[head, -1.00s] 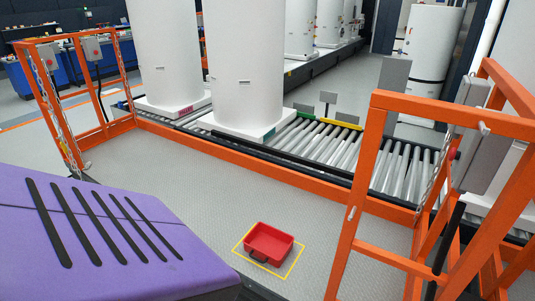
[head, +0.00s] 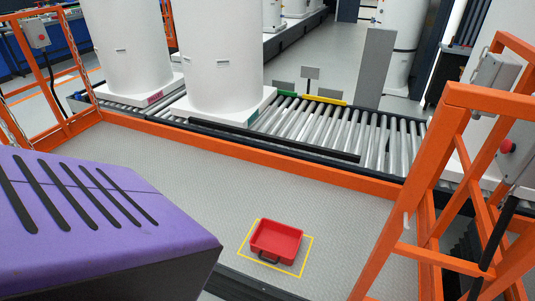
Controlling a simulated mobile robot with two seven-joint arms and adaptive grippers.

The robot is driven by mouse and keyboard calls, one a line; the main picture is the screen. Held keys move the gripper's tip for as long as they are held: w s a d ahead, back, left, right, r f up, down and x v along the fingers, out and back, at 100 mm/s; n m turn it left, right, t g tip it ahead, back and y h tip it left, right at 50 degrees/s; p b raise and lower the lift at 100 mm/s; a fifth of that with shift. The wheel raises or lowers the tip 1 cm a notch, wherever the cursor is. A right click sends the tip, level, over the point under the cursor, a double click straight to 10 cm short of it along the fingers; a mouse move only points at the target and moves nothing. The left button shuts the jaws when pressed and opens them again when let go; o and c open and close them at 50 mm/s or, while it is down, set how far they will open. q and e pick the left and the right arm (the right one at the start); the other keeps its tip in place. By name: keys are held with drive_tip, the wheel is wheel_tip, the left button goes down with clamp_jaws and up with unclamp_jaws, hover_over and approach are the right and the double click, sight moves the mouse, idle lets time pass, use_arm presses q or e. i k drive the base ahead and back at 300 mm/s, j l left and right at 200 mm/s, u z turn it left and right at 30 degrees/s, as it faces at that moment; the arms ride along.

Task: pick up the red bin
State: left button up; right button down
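The red bin (head: 276,241) sits on the grey metal platform floor (head: 190,185), inside a yellow outlined square (head: 308,251). It is an open, shallow, rectangular bin and looks empty. A dark handle (head: 268,258) shows on its near side. Neither of my grippers is in the head view, so nothing of mine is seen touching the bin.
A purple slotted housing (head: 90,220) fills the lower left. Orange railings stand at the left (head: 58,95) and right (head: 432,170). Behind an orange floor beam (head: 240,155) runs a roller conveyor (head: 345,130) with white tanks (head: 220,60). Floor around the bin is clear.

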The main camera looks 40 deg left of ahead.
sight(279, 242)
drive_tip(key=j, duration=1)
drive_tip(key=k+j, duration=0.15)
drive_tip(key=j, duration=0.9)
